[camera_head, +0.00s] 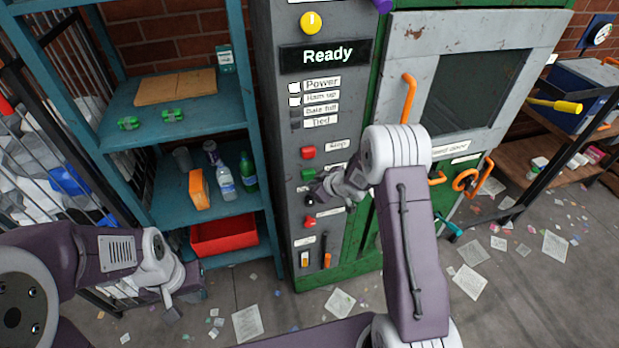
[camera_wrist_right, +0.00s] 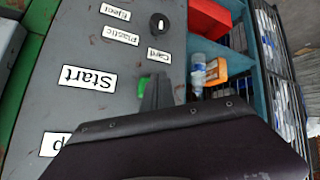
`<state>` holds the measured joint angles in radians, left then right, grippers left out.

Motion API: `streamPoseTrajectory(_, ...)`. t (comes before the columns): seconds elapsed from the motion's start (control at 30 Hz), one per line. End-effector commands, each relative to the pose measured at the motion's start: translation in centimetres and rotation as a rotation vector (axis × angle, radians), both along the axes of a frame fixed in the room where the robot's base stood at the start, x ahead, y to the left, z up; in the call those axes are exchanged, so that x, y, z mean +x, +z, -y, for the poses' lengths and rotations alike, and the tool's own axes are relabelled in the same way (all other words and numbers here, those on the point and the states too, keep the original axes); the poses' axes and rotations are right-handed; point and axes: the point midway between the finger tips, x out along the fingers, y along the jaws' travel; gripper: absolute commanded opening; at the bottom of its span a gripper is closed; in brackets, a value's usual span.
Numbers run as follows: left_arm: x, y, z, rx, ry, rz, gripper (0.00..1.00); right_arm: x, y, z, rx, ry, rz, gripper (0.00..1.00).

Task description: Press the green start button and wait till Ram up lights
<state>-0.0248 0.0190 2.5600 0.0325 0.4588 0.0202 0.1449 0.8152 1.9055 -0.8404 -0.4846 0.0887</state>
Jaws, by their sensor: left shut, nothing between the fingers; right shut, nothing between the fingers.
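The green start button (camera_head: 307,174) is on the grey control panel (camera_head: 283,215), below a red button. It also shows in the right wrist view (camera_wrist_right: 143,86), partly hidden by my fingers. My right gripper (camera_head: 314,191) is shut and empty, with its tips right beside the green button; I cannot tell whether they touch it. The display (camera_head: 327,56) reads "Ready". The Ram up light (camera_head: 295,101) looks white and lit, as does the Power light (camera_head: 294,88); the two lights below are dark. My left gripper (camera_head: 186,290) is shut and empty at lower left, away from the panel.
A red button (camera_head: 308,153) and another red button (camera_head: 309,222) are on the panel. A blue shelf (camera_head: 160,110) with bottles and a red bin (camera_head: 222,236) stands left. The press door (camera_head: 460,75) with an orange handle is right. Paper scraps litter the floor.

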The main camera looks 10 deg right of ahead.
Motion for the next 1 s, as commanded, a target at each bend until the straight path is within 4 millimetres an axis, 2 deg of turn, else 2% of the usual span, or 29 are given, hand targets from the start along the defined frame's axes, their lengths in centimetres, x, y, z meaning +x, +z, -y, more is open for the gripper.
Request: streamPoseTrajectory(1.0, 0.0, 1.0, 0.0, 0.000, 0.000, 0.000, 0.00, 1.1, 0.1, 0.0, 0.000, 0.000, 0.000, 0.00)
